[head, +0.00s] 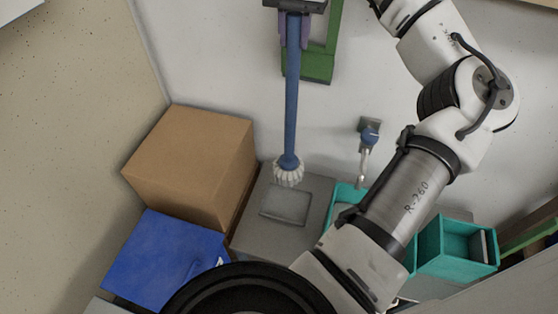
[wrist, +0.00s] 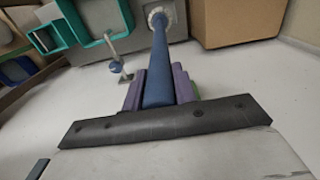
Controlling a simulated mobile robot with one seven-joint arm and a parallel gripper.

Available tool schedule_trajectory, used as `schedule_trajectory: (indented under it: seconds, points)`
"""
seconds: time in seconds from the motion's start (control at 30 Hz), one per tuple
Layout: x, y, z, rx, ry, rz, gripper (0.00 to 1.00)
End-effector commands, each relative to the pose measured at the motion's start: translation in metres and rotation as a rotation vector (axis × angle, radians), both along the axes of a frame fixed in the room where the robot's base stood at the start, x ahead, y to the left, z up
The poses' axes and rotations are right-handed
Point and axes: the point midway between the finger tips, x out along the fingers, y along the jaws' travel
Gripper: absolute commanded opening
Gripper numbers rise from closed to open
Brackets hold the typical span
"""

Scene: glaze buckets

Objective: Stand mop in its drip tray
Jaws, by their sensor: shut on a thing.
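The mop has a long blue handle (head: 291,95) and a white fringed head (head: 288,175). It hangs nearly upright, head down. My gripper (head: 293,30), with purple fingers, is shut on the upper handle; the wrist view also shows the handle (wrist: 158,75) between the fingers. The drip tray looks to be the shallow grey rectangle (head: 286,206) on a grey counter (head: 262,239). The mop head appears just beyond the tray's far edge in the head view; I cannot tell its height above the counter. The tray is not clear in the wrist view.
A cardboard box (head: 190,165) stands left of the tray, with a blue box (head: 165,260) in front of it. A tap-like fitting (head: 368,145) and teal bins (head: 455,248) are to the right. A green frame (head: 318,68) is behind my gripper by the wall.

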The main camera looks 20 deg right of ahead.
Motion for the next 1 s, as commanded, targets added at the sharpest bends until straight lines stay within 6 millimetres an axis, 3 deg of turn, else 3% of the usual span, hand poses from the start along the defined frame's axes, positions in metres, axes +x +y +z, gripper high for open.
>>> schedule_trajectory:
  seconds: [0.17, 0.6, 1.0]
  points:
    - [0.000, 0.001, -0.027, 0.003, 0.002, 0.006, 0.00]
    - [0.000, 0.001, -0.135, 0.004, 0.001, 0.004, 0.00]
    - [0.000, 0.001, -0.174, 0.002, 0.001, 0.005, 0.00]
